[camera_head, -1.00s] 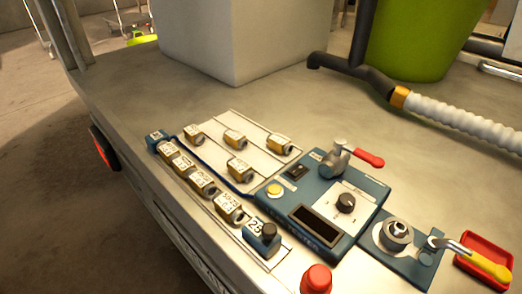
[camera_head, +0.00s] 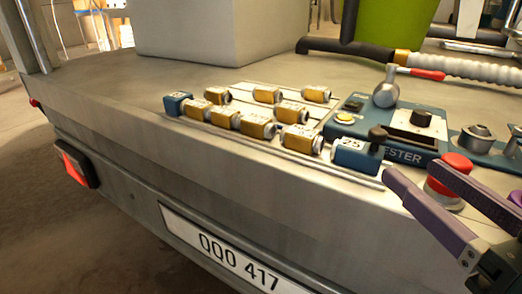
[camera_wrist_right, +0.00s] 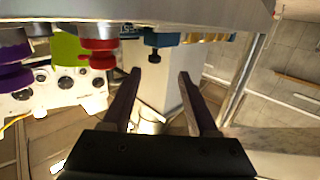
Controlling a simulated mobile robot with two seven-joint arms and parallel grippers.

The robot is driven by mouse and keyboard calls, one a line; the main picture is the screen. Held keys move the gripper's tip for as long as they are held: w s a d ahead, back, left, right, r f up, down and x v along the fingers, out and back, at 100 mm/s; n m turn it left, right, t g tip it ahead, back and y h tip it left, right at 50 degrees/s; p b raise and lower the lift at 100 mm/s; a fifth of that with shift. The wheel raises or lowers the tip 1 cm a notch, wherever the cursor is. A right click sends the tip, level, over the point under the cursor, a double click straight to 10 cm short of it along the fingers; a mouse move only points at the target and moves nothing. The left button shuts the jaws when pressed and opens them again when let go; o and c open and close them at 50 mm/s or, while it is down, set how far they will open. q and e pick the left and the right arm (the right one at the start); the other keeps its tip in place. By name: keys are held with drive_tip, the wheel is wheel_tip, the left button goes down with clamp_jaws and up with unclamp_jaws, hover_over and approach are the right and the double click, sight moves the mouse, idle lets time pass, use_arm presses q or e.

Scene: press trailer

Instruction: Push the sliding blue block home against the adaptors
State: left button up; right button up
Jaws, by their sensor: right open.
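The sliding blue block (camera_head: 355,155), marked 25 with a black knob (camera_head: 377,134), sits at the right end of a rail. A row of brass adaptors (camera_head: 258,126) lies to its left, up to a blue end block (camera_head: 178,104). A small gap seems to show between the sliding block and the nearest adaptor (camera_head: 301,139). My right gripper (camera_head: 409,171) is open and empty, just right of the block, apart from it. In the right wrist view, the blue block (camera_wrist_right: 163,39) shows beyond my open fingers (camera_wrist_right: 158,73). My left gripper is not seen.
A red button (camera_head: 450,170) stands close beside my right fingers. The blue tester panel (camera_head: 405,148), with a lever (camera_head: 386,88), is behind. More adaptors (camera_head: 266,94) lie on a white plate behind the row. The trailer's front edge is close, above a number plate (camera_head: 235,255).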

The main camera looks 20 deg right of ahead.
sight(382, 141)
drive_tip(key=shift+t, duration=0.3)
drive_tip(key=w+b, duration=0.1)
drive_tip(key=w, duration=0.1)
drive_tip(key=w+d, duration=0.1)
drive_tip(key=w, duration=0.2)
drive_tip(key=w+b, duration=0.1)
drive_tip(key=w, duration=0.2)
drive_tip(key=shift+w+d+f+b, duration=0.25)
drive_tip(key=shift+b, duration=0.1)
drive_tip(key=shift+w, duration=0.6)
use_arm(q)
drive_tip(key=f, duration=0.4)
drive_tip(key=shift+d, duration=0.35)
use_arm(e)
drive_tip(key=c, duration=0.8)
clamp_jaws()
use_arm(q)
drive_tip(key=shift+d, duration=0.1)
